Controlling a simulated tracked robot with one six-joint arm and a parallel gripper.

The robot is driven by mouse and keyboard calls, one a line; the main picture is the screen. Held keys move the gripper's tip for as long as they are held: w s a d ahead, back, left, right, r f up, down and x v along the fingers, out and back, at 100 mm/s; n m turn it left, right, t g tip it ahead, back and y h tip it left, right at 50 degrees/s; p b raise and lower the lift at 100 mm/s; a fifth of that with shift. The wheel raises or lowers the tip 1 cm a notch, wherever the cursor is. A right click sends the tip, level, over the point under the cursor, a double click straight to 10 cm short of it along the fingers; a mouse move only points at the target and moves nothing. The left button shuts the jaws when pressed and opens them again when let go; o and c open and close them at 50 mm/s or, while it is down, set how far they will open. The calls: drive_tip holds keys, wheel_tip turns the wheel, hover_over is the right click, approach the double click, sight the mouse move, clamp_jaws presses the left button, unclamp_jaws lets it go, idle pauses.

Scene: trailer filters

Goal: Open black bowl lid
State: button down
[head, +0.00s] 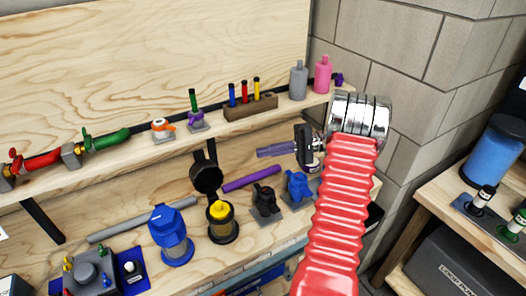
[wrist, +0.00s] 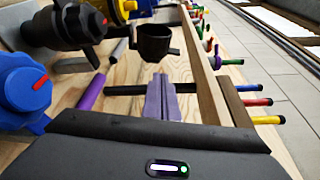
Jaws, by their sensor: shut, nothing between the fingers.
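A black cup-shaped lid (head: 206,178) stands raised and tilted above and behind a black-based bowl (head: 221,228). A yellow part (head: 219,209) shows uncovered at the top of that bowl. In the wrist view the lid (wrist: 155,42) is straight ahead of the fingertips, with part of the yellow piece (wrist: 122,8) at the top edge. My gripper (head: 260,152) has purple fingers, pressed together and empty, pointing left toward the lid with a visible gap. The fingers also show in the wrist view (wrist: 160,78).
A black valve (head: 266,202) and a blue valve (head: 298,187) stand right of the bowl. A purple bar (head: 251,179) lies behind them. A blue filter housing (head: 170,235) stands left. The upper shelf (head: 120,158) runs close behind, holding a wooden marker block (head: 250,107).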

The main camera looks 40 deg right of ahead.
drive_tip(key=shift+a, duration=0.1)
drive_tip(key=s+a+r+n+g+h, duration=0.1)
drive_tip(key=a+r+g+h, duration=0.15)
drive_tip(key=a, duration=0.65)
drive_tip(key=a+r+n+g+h, duration=0.2)
drive_tip(key=a+r+g, duration=0.15)
drive_tip(key=a, duration=0.65)
drive_tip(key=s+a+r+n+t+h, duration=0.2)
drive_tip(key=s+a+n+h, duration=0.3)
drive_tip(key=s+a+h, duration=0.5)
drive_tip(key=shift+s+a+r+n+t, duration=0.4)
drive_tip(key=shift+s+a, duration=1.2)
drive_tip(key=shift+s, duration=1.25)
drive_tip(key=c, duration=2.5)
unclamp_jaws()
drive_tip(key=shift+f, duration=0.1)
